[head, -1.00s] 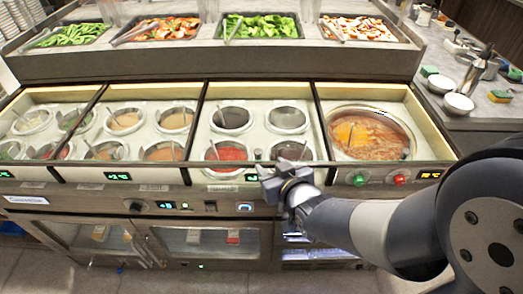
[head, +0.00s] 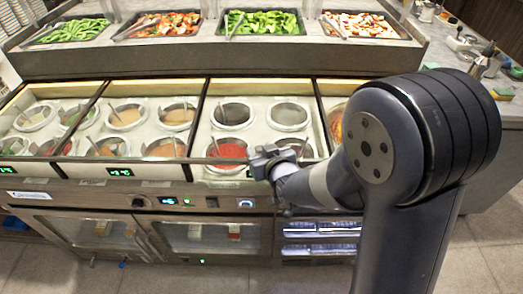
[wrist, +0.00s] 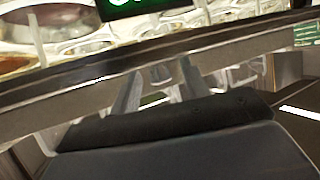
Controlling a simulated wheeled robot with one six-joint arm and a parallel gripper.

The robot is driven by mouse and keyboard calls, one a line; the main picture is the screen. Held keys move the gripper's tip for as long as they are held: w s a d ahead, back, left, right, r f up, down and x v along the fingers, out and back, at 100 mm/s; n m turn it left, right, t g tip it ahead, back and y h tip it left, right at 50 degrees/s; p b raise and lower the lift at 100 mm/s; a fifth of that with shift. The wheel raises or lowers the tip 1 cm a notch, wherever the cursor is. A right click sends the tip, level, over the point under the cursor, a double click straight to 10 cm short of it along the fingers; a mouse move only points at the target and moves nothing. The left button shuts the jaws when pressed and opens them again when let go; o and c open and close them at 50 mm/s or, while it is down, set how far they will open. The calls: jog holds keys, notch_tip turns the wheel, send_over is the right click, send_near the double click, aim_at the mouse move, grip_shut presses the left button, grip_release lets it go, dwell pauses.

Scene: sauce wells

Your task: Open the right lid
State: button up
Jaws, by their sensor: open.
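The right bay (head: 327,99) of the sauce counter sits at the far right of the row in the head view, with a dark frame edge and a large pot (head: 336,122) showing in part. My arm hides most of this bay, so I cannot tell how its lid stands. My gripper (head: 268,158) is open and empty at the counter's front edge, left of the right bay, before the bay with red sauce. In the wrist view, its two fingers (wrist: 158,88) point at a dark front rail (wrist: 100,82), below a green display. Whether they touch the rail is unclear.
Several round sauce wells fill the bays to the left, including a red sauce well (head: 231,149). Food trays (head: 262,23) stand on the shelf behind. A side counter (head: 505,105) with bowls is at the right. Glass-fronted cabinets (head: 205,236) are below.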

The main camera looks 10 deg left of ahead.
aim_at(262, 134)
grip_shut()
dwell(0.3)
jog(key=w, duration=0.3)
jog(key=w+a+b, duration=0.1)
jog(key=w, duration=0.2)
jog(key=w+a, duration=0.1)
jog(key=w, duration=0.2)
jog(key=shift+w+a+b, duration=0.1)
jog(key=shift+b, duration=0.3)
grip_release()
